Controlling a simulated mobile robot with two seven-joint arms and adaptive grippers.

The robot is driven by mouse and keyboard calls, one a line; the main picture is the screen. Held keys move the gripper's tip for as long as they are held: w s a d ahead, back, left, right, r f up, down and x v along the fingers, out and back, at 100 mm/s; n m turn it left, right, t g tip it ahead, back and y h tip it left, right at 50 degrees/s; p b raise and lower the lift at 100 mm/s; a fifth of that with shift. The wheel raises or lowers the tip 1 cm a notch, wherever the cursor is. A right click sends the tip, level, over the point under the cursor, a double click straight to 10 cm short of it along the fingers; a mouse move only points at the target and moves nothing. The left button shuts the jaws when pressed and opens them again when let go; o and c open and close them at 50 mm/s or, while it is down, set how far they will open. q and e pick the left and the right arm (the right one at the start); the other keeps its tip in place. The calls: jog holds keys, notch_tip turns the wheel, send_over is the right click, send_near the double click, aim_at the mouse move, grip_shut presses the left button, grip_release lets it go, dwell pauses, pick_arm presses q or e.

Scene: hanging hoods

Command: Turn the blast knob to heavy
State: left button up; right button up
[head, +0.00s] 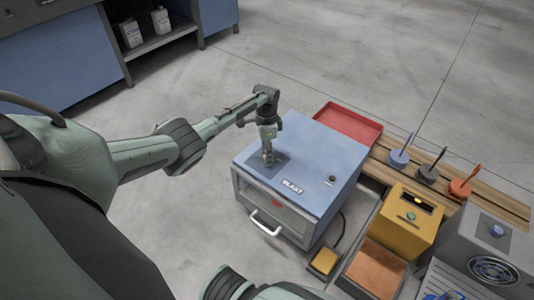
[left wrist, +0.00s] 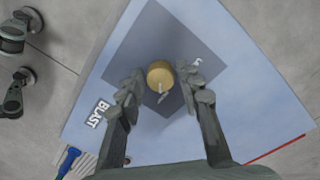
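The blast knob (left wrist: 160,74) is a round tan knob with a pale pointer mark. It sits on a dark square plate (left wrist: 155,40) on top of the blue cabinet (head: 310,165), beside the BLAST label (head: 292,187). The label also shows in the left wrist view (left wrist: 97,114). My left gripper (head: 267,158) points down over the plate. In the left wrist view its fingers (left wrist: 160,78) are apart, one on each side of the knob, with narrow gaps visible. The marks around the plate are too small or hidden to read. My right gripper is out of view.
A red tray (head: 348,122) lies behind the cabinet. A wooden rack with blue, dark and orange handled tools (head: 427,172) stands to the right. A yellow box (head: 408,215) and a grey machine (head: 480,255) stand at the right. The floor left of the cabinet is clear.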

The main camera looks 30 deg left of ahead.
pick_arm(q)
jog(key=shift+o, duration=0.9)
notch_tip(320, 180, up, 12)
jog(key=shift+w+a, duration=0.25)
